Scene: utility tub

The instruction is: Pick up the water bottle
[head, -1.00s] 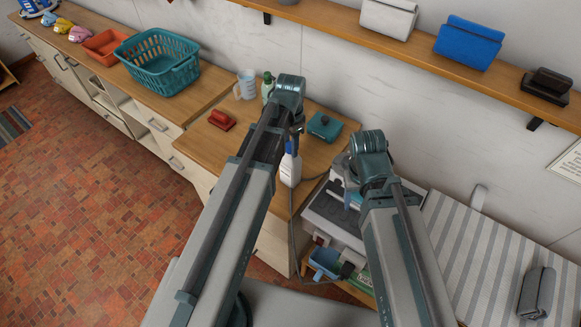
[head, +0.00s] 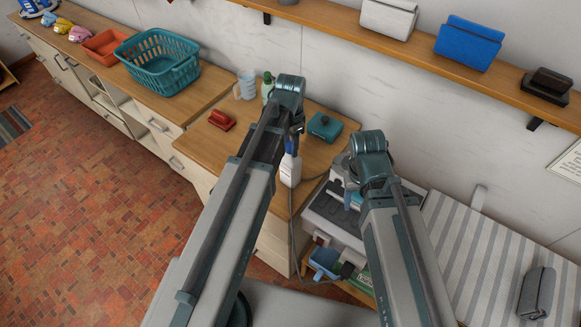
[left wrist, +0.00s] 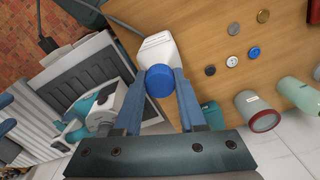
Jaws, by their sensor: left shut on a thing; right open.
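A white bottle with a blue cap (head: 290,170) stands upright at the wooden worktop, near its front edge. In the left wrist view its blue cap (left wrist: 159,81) sits between the fingers and its white body (left wrist: 158,47) shows beyond. My left gripper (head: 293,143) is shut on this bottle at the cap end, and my arm partly hides it in the head view. I cannot tell whether the bottle's base touches the worktop. My right gripper (head: 350,198) is open, apart from the bottle, and mostly hidden behind its arm.
The worktop (head: 322,155) also holds a red object (head: 222,119), a green bottle (head: 268,86), a pitcher (head: 245,86) and a teal box (head: 324,126). Several small discs (left wrist: 232,62) lie on it. A teal basket (head: 158,61) stands left. A grey appliance (head: 330,222) is close by on the right.

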